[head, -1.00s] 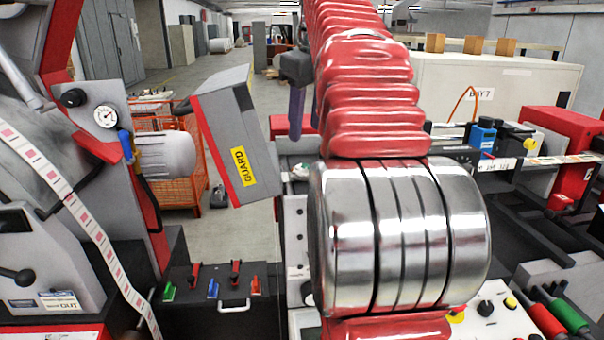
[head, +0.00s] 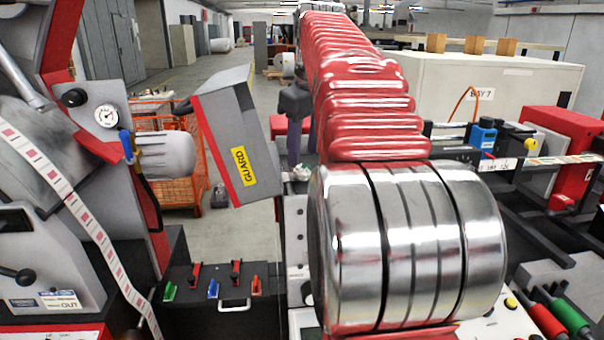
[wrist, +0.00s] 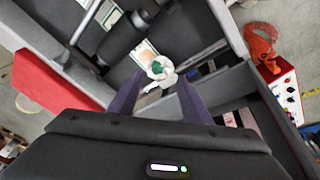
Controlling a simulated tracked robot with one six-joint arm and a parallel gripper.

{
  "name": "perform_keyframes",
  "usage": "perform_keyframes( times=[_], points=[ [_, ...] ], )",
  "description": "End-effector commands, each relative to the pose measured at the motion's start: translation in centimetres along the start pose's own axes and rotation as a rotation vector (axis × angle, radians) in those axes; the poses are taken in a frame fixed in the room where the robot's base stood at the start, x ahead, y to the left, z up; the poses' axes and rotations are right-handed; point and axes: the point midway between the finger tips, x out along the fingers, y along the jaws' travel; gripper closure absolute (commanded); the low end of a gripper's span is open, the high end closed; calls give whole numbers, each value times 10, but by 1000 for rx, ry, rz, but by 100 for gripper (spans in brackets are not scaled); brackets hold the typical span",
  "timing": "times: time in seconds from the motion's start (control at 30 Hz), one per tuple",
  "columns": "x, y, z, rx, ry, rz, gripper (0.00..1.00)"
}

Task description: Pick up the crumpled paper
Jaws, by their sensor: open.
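The crumpled paper (wrist: 158,70) is a small white wad with a green patch. In the wrist view it lies just beyond and between the tips of my gripper (wrist: 160,84), on or by the grey machine structure. My gripper's two dark purple fingers are spread apart with nothing held. In the head view the paper (head: 300,173) shows as a small pale lump behind my silver arm joint, just below the fingers of my gripper (head: 302,152). Whether the fingertips touch it I cannot tell.
In the wrist view a dark roller (wrist: 124,36) lies beyond the paper at the left, near a printed label piece (wrist: 145,52). A red block (wrist: 48,82) is at the left and a white button panel (wrist: 288,96) at the right. The grey guard (head: 236,140) stands left of my gripper.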

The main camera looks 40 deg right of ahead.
Motion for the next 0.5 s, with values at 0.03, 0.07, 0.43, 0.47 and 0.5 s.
perform_keyframes(
  times=[0.03, 0.07, 0.43, 0.47, 0.5],
  points=[
    [4, 0, 0, 0, -1, -1, 56],
    [7, -1, 1, 0, -2, -2, 56],
    [47, -1, 3, 1, -1, -1, 56],
    [48, -1, 3, 1, -1, 0, 56],
    [48, -1, 3, 1, 0, 0, 56]
  ],
)
